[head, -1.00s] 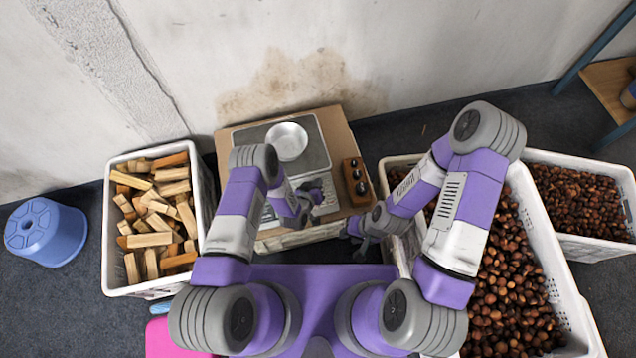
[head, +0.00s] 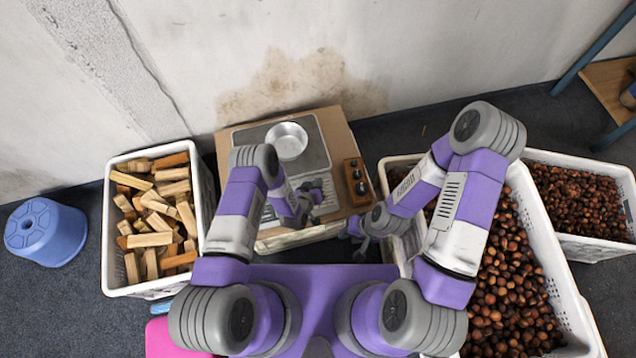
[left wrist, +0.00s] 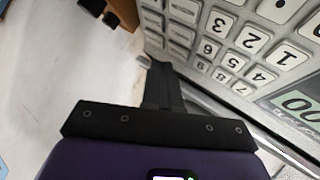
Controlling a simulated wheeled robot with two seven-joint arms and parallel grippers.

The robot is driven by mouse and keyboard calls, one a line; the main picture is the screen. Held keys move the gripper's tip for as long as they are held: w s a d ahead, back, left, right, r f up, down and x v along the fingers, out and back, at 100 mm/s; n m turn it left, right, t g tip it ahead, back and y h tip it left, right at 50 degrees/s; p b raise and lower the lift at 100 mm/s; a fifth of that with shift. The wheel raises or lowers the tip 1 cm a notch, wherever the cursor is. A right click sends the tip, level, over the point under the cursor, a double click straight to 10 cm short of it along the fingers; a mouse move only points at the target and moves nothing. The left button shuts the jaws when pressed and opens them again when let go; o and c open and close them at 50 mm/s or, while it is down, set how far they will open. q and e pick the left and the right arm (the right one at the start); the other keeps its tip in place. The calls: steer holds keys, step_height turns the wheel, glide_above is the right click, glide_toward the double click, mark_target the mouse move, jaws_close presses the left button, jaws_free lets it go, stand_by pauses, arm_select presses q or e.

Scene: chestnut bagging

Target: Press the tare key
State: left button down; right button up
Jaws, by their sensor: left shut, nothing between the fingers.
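The scale (head: 318,155) stands on a cardboard box, with a round metal bowl (head: 288,141) on its plate. Its keypad (left wrist: 226,52) fills the upper right of the left wrist view, with number keys and part of a lit display (left wrist: 299,102). I cannot tell which key is tare. My left gripper (head: 315,194) is over the keypad in the head view. In the left wrist view its shut, empty fingers (left wrist: 155,68) point at the keypad's edge beside the keys; contact cannot be told. My right gripper (head: 359,241) is open and empty, right of the box's front corner.
A wooden block with dark round knobs or holes (head: 357,181) stands right of the scale. A white crate of wood pieces (head: 108,230) is at left, beside a blue stool (head: 45,231). Crates of chestnuts (head: 543,240) stand at right. The wall is close behind the box.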

arm_select(q)
steer(key=shift+f, duration=0.1)
stand_by(0.5)
steer(key=shift+w+f, duration=0.1)
steer(key=shift+f, duration=0.2)
steer(key=shift+w+f, duration=0.15)
steer(key=shift+f, duration=0.15)
stand_by(0.6)
steer(key=shift+s+r+p, duration=0.3)
steer(key=shift+r+p, duration=0.35)
steer(key=shift+r, duration=0.1)
steer(key=r+p, duration=0.1)
steer(key=s+r+p, duration=0.1)
steer(key=r+p, duration=0.2)
steer(key=shift+s+d+r, duration=0.2)
steer(key=shift+s+r, duration=0.05)
steer(key=shift+r, duration=0.1)
stand_by(0.4)
